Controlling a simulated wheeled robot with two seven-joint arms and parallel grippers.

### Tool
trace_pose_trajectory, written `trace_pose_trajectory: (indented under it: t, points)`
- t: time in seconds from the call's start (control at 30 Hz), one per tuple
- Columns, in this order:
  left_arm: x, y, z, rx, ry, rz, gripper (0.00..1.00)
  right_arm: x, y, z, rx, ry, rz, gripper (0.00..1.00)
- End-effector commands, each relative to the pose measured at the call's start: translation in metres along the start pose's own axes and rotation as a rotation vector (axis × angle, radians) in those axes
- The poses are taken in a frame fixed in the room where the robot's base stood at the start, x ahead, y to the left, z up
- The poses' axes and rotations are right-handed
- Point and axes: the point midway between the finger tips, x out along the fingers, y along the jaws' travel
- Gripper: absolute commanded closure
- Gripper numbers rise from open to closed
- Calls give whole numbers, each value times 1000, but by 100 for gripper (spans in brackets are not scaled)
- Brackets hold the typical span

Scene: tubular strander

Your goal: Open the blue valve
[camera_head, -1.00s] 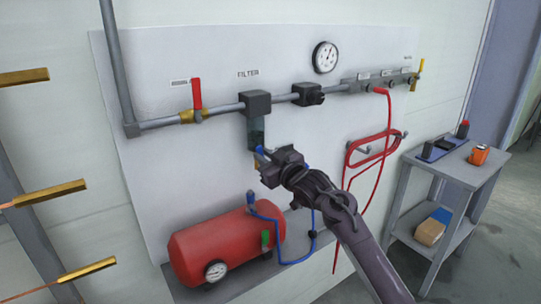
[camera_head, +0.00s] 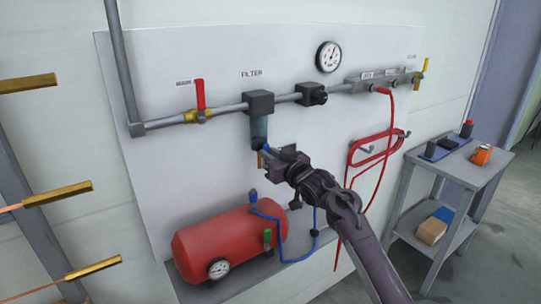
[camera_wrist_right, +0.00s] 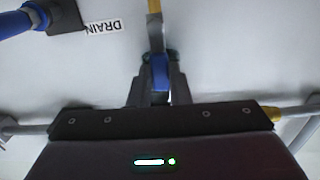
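The blue valve has a small blue handle (camera_wrist_right: 160,72) on a brass stem (camera_wrist_right: 154,10), seen in the right wrist view between the fingers of my right gripper (camera_wrist_right: 160,85). The fingers look closed against both sides of the handle. In the head view, the right gripper (camera_head: 268,160) is at the wall panel, just below the clear bowl of the filter (camera_head: 259,130). A bit of blue and brass shows at its tip; the rest of the valve is hidden by the gripper. My left gripper is out of view.
A red-handled valve (camera_head: 199,93) sits on the pipe at upper left. Below are a red tank (camera_head: 215,245) and a blue hose (camera_head: 313,235). A red hose (camera_head: 385,165) hangs right, near a grey cart (camera_head: 455,165). A DRAIN label (camera_wrist_right: 104,27) shows in the wrist view.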

Motion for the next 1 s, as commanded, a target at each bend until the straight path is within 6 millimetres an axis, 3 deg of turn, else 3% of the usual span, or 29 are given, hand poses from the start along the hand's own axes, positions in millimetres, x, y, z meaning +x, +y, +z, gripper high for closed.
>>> trace_pose_trajectory:
  t: [0.03, 0.17, 0.57, 1.0]
  points:
    - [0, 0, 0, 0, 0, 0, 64, 0, 0, 4, 4, -6, 0, 78]
    - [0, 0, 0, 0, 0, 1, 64, 0, 0, 3, 2, -4, 0, 61]
    - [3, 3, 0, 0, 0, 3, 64, -6, 1, 3, 2, -1, 1, 61]
    - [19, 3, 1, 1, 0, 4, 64, -64, 1, 4, 0, -2, 2, 61]
